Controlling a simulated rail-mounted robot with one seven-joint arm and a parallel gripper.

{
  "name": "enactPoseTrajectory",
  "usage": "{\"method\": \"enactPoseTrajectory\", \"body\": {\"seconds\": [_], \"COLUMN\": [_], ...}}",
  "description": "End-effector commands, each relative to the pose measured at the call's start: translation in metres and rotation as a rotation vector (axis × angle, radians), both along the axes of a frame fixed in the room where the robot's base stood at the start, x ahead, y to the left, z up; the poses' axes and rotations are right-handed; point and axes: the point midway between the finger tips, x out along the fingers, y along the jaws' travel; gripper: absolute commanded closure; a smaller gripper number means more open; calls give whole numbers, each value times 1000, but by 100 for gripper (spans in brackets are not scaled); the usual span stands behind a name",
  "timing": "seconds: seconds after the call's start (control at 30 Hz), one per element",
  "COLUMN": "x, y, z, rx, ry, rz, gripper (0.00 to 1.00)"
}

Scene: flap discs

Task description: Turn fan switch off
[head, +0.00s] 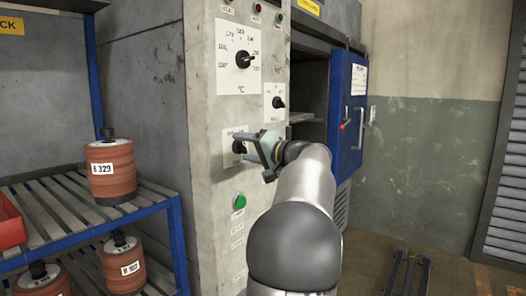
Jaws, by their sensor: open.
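The control panel (201,116) stands upright in the middle of the head view. Its lowest rotary switch (238,147) has a black knob on a small white plate; the label is too small to read, so I cannot tell if it is the fan switch. My gripper (254,146) is open, right at this knob, and partly covers its plate. I cannot tell whether the fingers touch the knob. Another black rotary switch (278,102) sits above and to the right. A larger temperature dial (241,60) is higher up.
A green button (239,202) is below my gripper. A blue oven door (347,115) with a red-tipped handle stands open at right. A blue slatted rack (75,213) at left holds stacks of brown discs (111,171) and a red bin (10,222).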

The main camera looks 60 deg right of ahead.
Motion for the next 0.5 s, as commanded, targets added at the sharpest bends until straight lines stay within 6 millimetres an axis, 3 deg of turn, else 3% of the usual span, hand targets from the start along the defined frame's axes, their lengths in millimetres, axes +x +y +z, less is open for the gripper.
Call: {"method": "enactPoseTrajectory", "body": {"seconds": [0.17,0.5], "x": [-29,-113], "y": [0,1], "z": [1,1], "rx": [0,0], "ry": [0,0], "rz": [-6,-6], "gripper": [39,39]}}
